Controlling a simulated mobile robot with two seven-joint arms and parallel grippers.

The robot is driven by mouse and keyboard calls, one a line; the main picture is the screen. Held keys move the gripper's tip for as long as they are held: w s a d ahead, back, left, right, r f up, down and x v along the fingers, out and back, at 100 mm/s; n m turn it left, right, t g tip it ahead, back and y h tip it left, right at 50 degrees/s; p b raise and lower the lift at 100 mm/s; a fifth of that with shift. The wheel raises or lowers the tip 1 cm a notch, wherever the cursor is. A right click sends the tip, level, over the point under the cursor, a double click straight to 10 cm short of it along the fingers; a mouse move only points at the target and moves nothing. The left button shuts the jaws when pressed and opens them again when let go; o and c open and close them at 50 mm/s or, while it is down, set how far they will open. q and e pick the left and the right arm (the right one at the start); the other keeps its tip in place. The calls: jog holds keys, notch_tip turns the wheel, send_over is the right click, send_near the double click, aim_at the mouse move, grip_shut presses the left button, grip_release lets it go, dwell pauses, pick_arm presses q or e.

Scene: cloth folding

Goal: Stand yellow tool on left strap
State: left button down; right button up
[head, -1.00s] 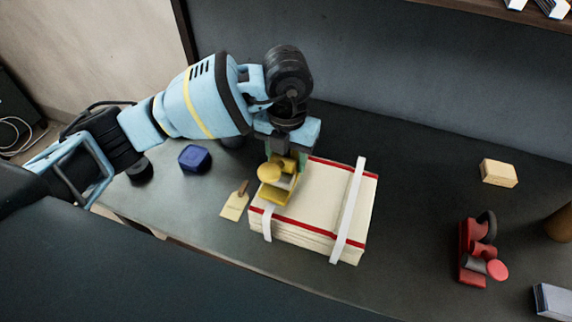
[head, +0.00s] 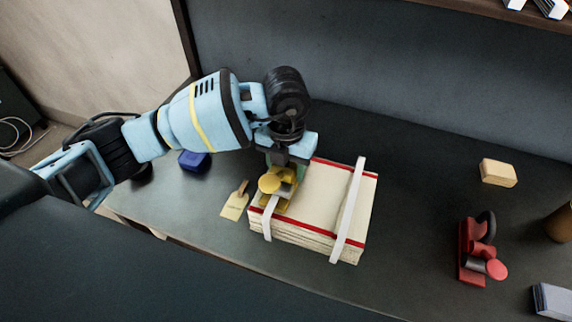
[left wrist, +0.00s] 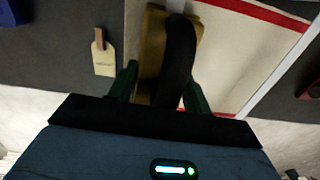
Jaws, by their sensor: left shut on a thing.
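The yellow tool (head: 270,184) is upright at the left end of the folded cloth stack (head: 315,195), over the left strap (head: 267,222). Whether its base touches the strap is hard to tell. My left gripper (head: 284,163) is shut on the tool from above. In the left wrist view the tool (left wrist: 152,50) sits between the green fingers of my left gripper (left wrist: 158,88), with its dark handle in front. The right strap (head: 349,210) crosses the stack's right part. My right gripper is not in view.
A tan tag (head: 234,205) lies left of the stack. A dark blue block (head: 194,161) is behind it. A red tool (head: 477,252), a wooden block (head: 498,173) and a grey-blue block (head: 551,301) are at the right. The table between stack and red tool is clear.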

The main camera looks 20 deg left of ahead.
pick_arm(q)
jog(key=c, duration=0.6)
grip_release()
jog(key=shift+c, duration=0.2)
notch_tip(320, 180, up, 12)
jog(key=shift+r, duration=0.1)
